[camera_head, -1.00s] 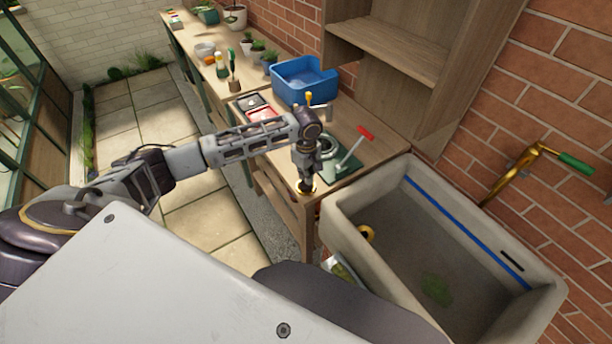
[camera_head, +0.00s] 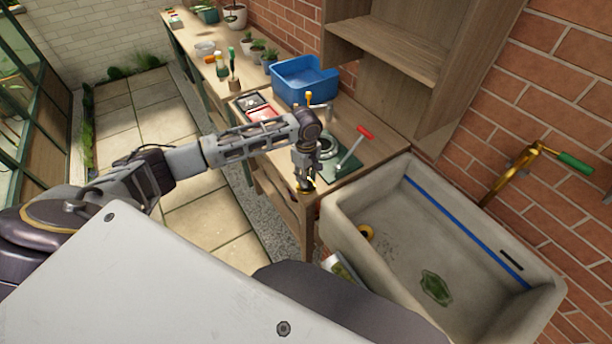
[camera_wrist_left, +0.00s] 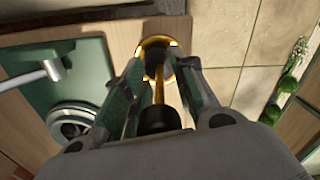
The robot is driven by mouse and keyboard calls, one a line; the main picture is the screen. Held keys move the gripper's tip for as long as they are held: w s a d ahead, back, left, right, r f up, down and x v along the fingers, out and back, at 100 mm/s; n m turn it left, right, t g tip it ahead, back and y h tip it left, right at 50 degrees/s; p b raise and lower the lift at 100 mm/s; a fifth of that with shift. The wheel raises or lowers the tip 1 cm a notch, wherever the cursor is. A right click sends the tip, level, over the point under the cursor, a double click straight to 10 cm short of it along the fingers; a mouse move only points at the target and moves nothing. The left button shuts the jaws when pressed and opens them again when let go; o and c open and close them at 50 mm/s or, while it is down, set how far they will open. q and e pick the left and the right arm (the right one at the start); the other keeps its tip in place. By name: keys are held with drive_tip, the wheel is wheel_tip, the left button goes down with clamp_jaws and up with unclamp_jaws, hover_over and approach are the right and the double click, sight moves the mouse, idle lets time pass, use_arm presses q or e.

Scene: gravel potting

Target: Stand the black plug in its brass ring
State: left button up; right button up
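The brass ring (camera_wrist_left: 145,42) lies on the front corner of the wooden bench, seen in the left wrist view. It also shows in the head view (camera_head: 313,185). The black plug (camera_head: 305,187) is at the ring, below my left gripper. In the wrist view a brass stem (camera_wrist_left: 159,86) runs from the dark middle of the ring to a black knob (camera_wrist_left: 158,120) near my palm. My left gripper (camera_wrist_left: 161,68) is open, its fingers apart on both sides of the stem. How deep the plug sits is hard to tell. My right gripper is out of view.
A blue bin (camera_head: 304,82) stands farther back. The stone sink (camera_head: 340,222), with a green patch (camera_head: 435,287) on its floor, is at the right. Paving lies left of the bench.

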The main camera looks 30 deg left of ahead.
use_arm(q)
wheel_tip(320, 180, up, 12)
drive_tip(key=shift+r, duration=0.15)
idle(0.6)
